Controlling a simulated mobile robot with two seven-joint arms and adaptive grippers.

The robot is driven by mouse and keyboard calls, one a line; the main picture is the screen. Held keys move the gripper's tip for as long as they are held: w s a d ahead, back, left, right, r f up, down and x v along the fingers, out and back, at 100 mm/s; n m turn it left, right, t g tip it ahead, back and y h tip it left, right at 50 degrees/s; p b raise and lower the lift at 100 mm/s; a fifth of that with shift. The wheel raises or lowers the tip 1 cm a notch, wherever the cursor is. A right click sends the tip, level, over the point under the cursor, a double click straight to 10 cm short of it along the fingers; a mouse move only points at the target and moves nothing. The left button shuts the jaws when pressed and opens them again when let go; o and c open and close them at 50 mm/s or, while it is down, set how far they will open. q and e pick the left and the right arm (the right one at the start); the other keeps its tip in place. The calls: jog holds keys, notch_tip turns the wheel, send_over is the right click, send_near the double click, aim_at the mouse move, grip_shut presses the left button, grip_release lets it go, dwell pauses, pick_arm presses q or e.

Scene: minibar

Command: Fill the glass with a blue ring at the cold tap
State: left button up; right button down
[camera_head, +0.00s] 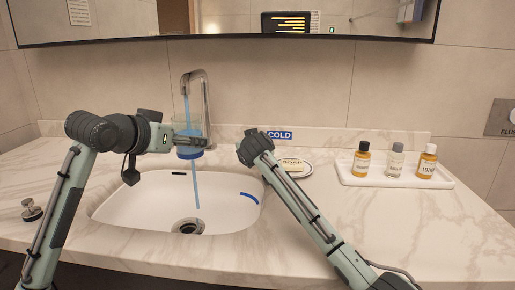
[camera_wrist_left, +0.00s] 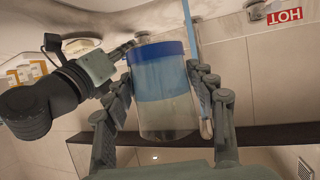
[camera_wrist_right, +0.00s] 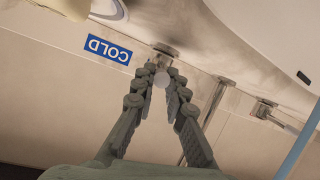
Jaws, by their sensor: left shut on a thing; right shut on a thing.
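The clear glass with a blue ring (camera_head: 187,154) is held upright over the sink by my left gripper (camera_head: 190,142), shut on its sides. The spout (camera_head: 204,88) runs a thin blue stream (camera_head: 187,92). The stream (camera_wrist_left: 190,30) passes at the glass's side in the left wrist view and continues below it to the sink; I cannot tell whether any enters. My right gripper (camera_wrist_right: 160,82) is shut on the cold tap's knob (camera_wrist_right: 162,79), beside the COLD label (camera_head: 279,135).
The white sink (camera_head: 140,195) has a dark drain (camera_head: 188,226). A soap dish (camera_head: 302,173) stands right of my right gripper. A white tray (camera_head: 395,180) with 3 bottles is farther right. A metal knob (camera_head: 32,210) stands left. The front right counter is clear.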

jog(key=shift+a+m+h, duration=0.9)
jog(key=shift+m+h, duration=0.3)
jog(key=shift+h, duration=0.2)
jog(key=c, duration=1.6)
grip_release()
jog(key=shift+o, duration=0.2)
jog(key=shift+s, duration=0.15)
jog(key=v, duration=1.2)
pick_arm(q)
jog(key=shift+r, duration=0.1)
pick_arm(e)
jog(key=shift+a, duration=0.1)
